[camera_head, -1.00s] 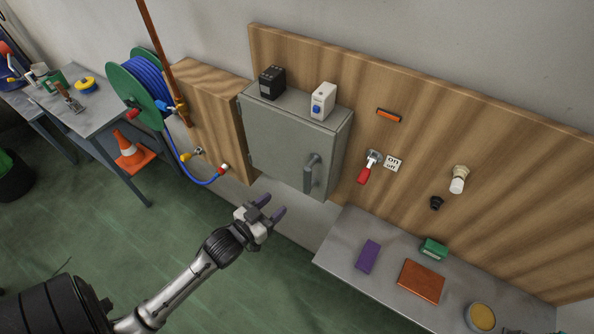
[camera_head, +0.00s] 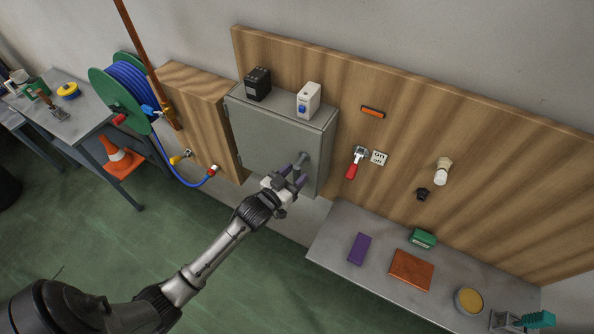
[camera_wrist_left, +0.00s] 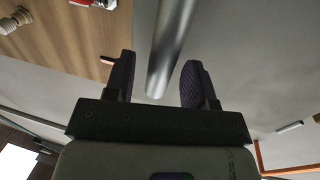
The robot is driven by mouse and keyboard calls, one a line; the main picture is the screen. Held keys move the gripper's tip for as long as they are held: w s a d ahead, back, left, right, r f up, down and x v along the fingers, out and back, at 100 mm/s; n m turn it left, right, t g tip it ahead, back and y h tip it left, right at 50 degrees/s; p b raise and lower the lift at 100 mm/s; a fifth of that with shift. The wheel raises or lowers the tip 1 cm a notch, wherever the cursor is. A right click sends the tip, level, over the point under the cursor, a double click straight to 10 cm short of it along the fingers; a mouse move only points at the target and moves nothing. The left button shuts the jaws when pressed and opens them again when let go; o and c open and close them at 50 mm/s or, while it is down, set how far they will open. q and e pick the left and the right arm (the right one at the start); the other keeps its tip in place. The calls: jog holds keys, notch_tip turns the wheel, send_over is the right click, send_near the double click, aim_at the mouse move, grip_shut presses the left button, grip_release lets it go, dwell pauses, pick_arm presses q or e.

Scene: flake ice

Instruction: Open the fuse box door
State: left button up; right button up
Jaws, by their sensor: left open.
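The grey fuse box (camera_head: 262,137) is mounted on the wooden wall panel, and its front door looks shut. Its metal bar handle (camera_head: 302,160) is near the door's right edge, partly hidden by my gripper. My left gripper (camera_head: 295,176) is open right at the handle. In the left wrist view the handle bar (camera_wrist_left: 172,50) runs between the two dark fingertips (camera_wrist_left: 156,80), with gaps showing on both sides. My right gripper is not in view.
A red-handled lever switch (camera_head: 353,164) is on the panel right of the box. Two small devices, one black (camera_head: 257,84) and one white (camera_head: 308,99), stand on the box top. A grey bench (camera_head: 330,240) with several items is at lower right. A hose reel (camera_head: 122,98) is at left.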

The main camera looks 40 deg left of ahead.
pick_arm(q)
jog(key=shift+w, duration=0.65)
grip_shut()
